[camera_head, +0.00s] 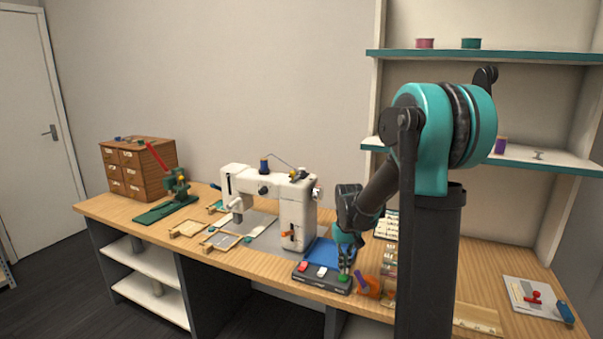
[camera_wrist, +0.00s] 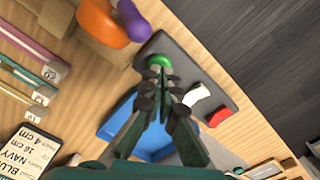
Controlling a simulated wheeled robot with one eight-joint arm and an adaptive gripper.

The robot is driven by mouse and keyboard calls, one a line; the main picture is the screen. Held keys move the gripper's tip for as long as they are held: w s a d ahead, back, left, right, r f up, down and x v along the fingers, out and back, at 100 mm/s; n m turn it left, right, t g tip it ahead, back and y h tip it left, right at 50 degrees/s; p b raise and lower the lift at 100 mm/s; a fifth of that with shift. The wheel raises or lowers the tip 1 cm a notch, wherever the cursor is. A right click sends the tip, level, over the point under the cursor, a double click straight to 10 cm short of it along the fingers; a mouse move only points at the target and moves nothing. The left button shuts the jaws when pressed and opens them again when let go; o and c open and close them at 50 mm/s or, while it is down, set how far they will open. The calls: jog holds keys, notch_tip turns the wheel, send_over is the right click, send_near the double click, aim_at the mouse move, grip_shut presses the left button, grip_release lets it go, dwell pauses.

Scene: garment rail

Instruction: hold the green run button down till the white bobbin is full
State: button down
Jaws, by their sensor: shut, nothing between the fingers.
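The green run button (camera_head: 344,278) is at the right end of a dark control box (camera_head: 320,283) near the table's front edge. It also shows in the wrist view (camera_wrist: 160,60). My gripper (camera_head: 344,268) is shut and empty, pointing down with its fingertips (camera_wrist: 160,75) at the green button. They seem to touch it, but I cannot tell how far it is pressed. The white sewing machine (camera_head: 297,208) stands behind the box, with a dark blue spool and thread on top. The white bobbin and its fill are too small to make out.
An orange and purple object (camera_head: 368,286) stands close to the right of my gripper. A blue tray (camera_wrist: 150,135) lies behind the box.

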jog(key=shift+f, duration=0.1)
jog(key=shift+f, duration=1.15)
dwell(6.8)
